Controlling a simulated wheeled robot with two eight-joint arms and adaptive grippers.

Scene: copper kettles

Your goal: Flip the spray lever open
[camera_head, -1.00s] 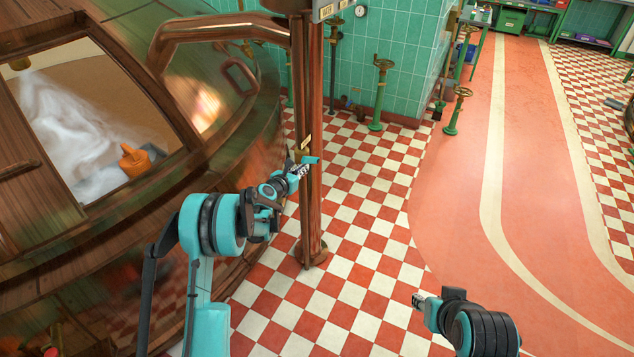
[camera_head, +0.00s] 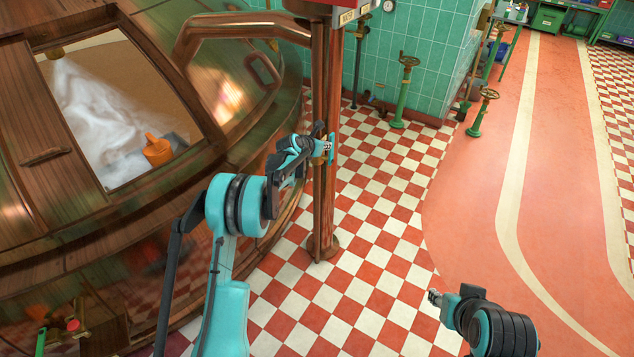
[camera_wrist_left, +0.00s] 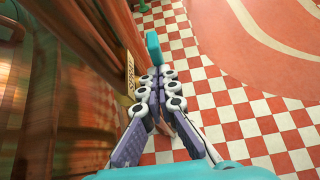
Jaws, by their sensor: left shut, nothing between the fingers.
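The spray lever (camera_head: 331,151) is a small teal handle on the side of a copper post (camera_head: 322,215). In the left wrist view the teal handle (camera_wrist_left: 153,45) shows just beyond my fingertips, beside a brass plate (camera_wrist_left: 130,74) on the post. My left gripper (camera_head: 322,148) is shut and empty, right at the lever; its fingers (camera_wrist_left: 160,88) lie together in the left wrist view. Whether the fingertips touch the handle I cannot tell. My right gripper (camera_head: 435,298) is low at the right, over the floor and away from the post; its fingers are too small to read.
A large copper kettle (camera_head: 235,165) fills the left, with a window onto white foam and an orange object (camera_head: 157,150). A copper pipe (camera_head: 245,31) runs from it to the post. Green valve stands (camera_head: 403,95) are behind. The checkered floor right of the post is clear.

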